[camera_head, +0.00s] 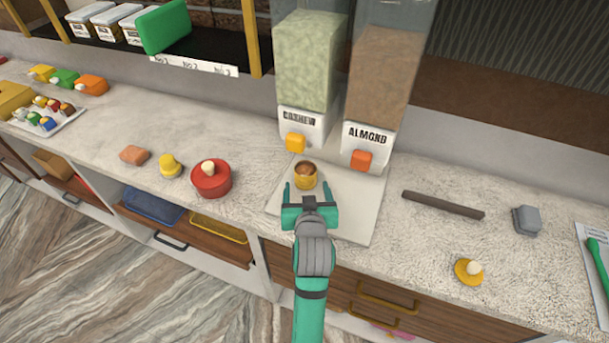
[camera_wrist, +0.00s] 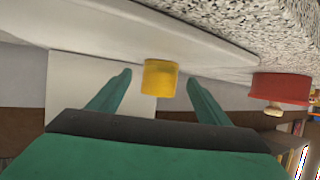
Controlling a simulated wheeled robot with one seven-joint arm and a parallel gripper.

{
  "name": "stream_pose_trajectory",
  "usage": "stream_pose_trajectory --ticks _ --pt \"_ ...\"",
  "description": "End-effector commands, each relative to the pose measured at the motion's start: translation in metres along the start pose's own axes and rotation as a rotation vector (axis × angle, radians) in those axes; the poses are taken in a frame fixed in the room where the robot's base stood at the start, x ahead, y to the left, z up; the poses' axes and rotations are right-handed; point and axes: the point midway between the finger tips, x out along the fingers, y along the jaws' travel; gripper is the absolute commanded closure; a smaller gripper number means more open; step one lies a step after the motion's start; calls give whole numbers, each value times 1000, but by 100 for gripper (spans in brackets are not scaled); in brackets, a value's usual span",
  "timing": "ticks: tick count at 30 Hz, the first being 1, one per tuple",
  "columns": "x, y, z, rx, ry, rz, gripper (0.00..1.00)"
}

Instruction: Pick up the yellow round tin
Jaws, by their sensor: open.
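A yellow round tin (camera_head: 305,180) with brown contents stands on the pale board (camera_head: 352,222) under the dispensers. In the wrist view the yellow tin (camera_wrist: 160,78) shows between the two fingers, a little beyond their tips. My gripper (camera_head: 310,188) is open, teal, with one finger to each side of the tin's near side in the head view. The fingers in the wrist view (camera_wrist: 158,85) hold nothing. I cannot tell whether either finger touches the tin.
Cashew (camera_head: 305,118) and almond (camera_head: 369,133) dispensers rise behind the tin. A red round tin (camera_head: 211,179) with a knobbed top stands to the left. A dark bar (camera_head: 443,205), a grey block (camera_head: 527,220) and a yellow knobbed lid (camera_head: 469,271) lie to the right.

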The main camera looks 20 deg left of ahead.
Motion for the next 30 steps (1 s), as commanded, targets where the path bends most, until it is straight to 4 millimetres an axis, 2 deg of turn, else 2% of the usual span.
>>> stream_pose_trajectory --ticks 8,18,27,30 --pt "20 -3 -3 -1 1 -4 29" --pt "62 -6 -10 -1 1 -6 29" --pt "65 -6 -9 -1 2 -5 29" --pt "65 -6 -9 -2 1 -5 53"
